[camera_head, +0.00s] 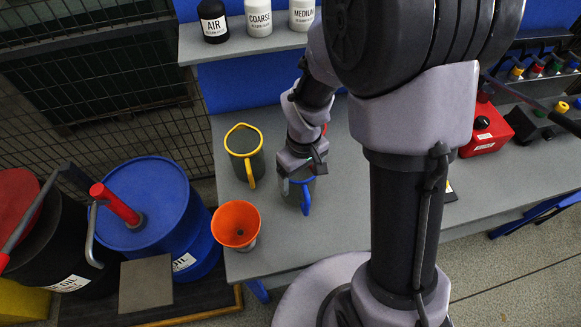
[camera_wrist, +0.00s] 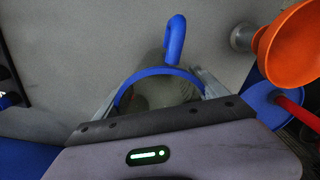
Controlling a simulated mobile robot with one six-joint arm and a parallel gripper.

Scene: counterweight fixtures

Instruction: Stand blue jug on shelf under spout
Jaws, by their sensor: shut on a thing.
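The blue jug (camera_head: 306,196), grey with a blue rim and handle, is at the grey bench's front part, under my gripper (camera_head: 300,172). In the wrist view the blue jug (camera_wrist: 173,45) sits between the two fingers of my gripper (camera_wrist: 160,90), which are shut on it; its handle points away from the palm. Its base is hidden, so I cannot tell whether it touches the bench. A small grey square shelf (camera_head: 146,286) is in front of the blue drum. A bent grey spout (camera_head: 92,240) hangs from the drum's red pump, near the shelf's left.
A yellow-rimmed jug (camera_head: 244,150) and an orange funnel (camera_head: 236,223) stand on the bench (camera_head: 345,200), left of my gripper. The blue drum (camera_head: 150,200) and a black drum (camera_head: 50,240) stand left of the bench. Labelled bottles (camera_head: 258,18) line an upper shelf.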

